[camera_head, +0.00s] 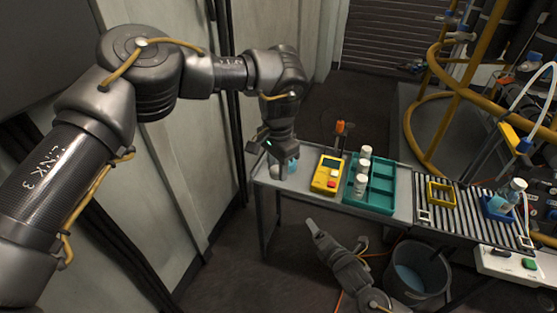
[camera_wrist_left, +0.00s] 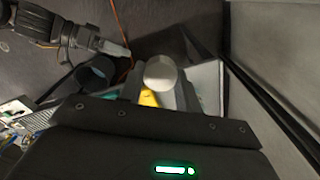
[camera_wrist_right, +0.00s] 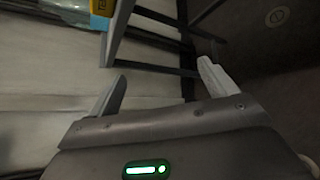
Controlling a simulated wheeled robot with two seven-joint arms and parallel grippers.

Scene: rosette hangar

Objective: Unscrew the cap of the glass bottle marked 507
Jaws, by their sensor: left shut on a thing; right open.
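My left gripper (camera_head: 282,166) points down at the left end of the table and is shut on a white cap (camera_wrist_left: 160,72). The cap fills the space between its fingers in the left wrist view. Below it, a bluish glass bottle (camera_head: 292,168) shows partly in the head view, mostly hidden by the gripper; no number can be read on it. My right gripper (camera_wrist_right: 162,82) is open and empty. In the head view it is low, in front of the table, apart from the bottle.
A yellow meter (camera_head: 328,174) stands right of the bottle. A teal rack (camera_head: 381,186) holds white-capped bottles. Farther right are a yellow frame (camera_head: 440,195) and another bottle (camera_head: 508,194) in a blue holder. A bucket (camera_head: 417,272) stands on the floor in front.

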